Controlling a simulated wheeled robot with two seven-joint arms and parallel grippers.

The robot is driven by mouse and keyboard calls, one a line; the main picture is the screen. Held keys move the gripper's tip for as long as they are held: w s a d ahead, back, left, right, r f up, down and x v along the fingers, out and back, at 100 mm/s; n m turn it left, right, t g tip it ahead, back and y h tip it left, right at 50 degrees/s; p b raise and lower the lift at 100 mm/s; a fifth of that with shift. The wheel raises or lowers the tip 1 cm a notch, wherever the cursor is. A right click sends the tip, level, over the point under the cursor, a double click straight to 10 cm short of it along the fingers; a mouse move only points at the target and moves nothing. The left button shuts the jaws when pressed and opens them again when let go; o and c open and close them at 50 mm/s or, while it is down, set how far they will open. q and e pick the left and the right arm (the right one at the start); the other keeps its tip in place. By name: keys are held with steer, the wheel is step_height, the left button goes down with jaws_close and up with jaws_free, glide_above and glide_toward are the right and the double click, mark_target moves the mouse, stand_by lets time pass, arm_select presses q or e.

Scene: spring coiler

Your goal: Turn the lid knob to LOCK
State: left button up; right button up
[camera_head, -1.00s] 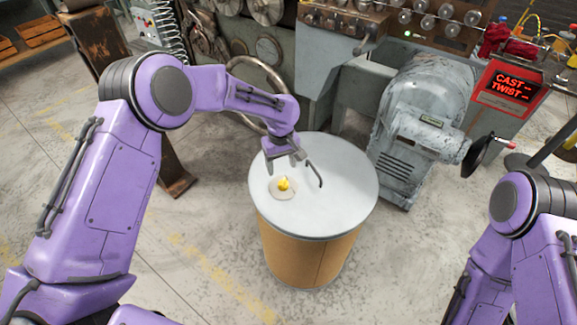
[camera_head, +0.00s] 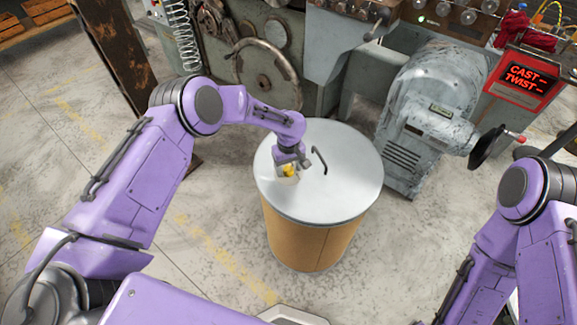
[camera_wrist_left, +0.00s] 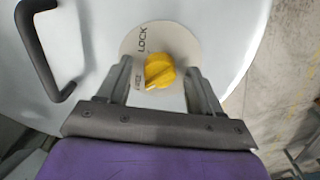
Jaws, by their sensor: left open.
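The yellow lid knob (camera_wrist_left: 160,71) sits on a pale round plate (camera_wrist_left: 180,40) on the drum's grey lid (camera_head: 340,185). The plate carries the word LOCK and a second, partly hidden word nearer the left finger. The knob's pointer side faces the lower left in the wrist view, toward that second word. My left gripper (camera_wrist_left: 158,88) is open, its fingers on either side of the knob with visible gaps. In the head view, my left gripper (camera_head: 290,166) hangs over the knob (camera_head: 289,170) and partly hides it. My right gripper is out of view.
A dark bent handle (camera_head: 319,160) stands on the lid close to my left gripper; it also shows in the wrist view (camera_wrist_left: 42,50). A grey machine (camera_head: 425,115) with a handwheel stands right of the drum (camera_head: 310,240). The floor in front is mostly clear.

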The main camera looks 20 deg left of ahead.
arm_select(q)
steer(key=c, duration=1.1)
steer(key=shift+o, duration=0.2)
steer(key=shift+m, duration=0.3)
steer(key=m+b, duration=0.1)
steer(key=m, duration=0.2)
steer(key=shift+w+m+b, duration=0.1)
steer(key=shift+m+b, duration=0.2)
steer(key=m+b, duration=0.1)
steer(key=m, duration=0.3)
steer(key=shift+m, duration=0.3)
steer(key=m, duration=0.4)
steer(key=shift+b, duration=0.4)
steer(key=shift+m, duration=2.5)
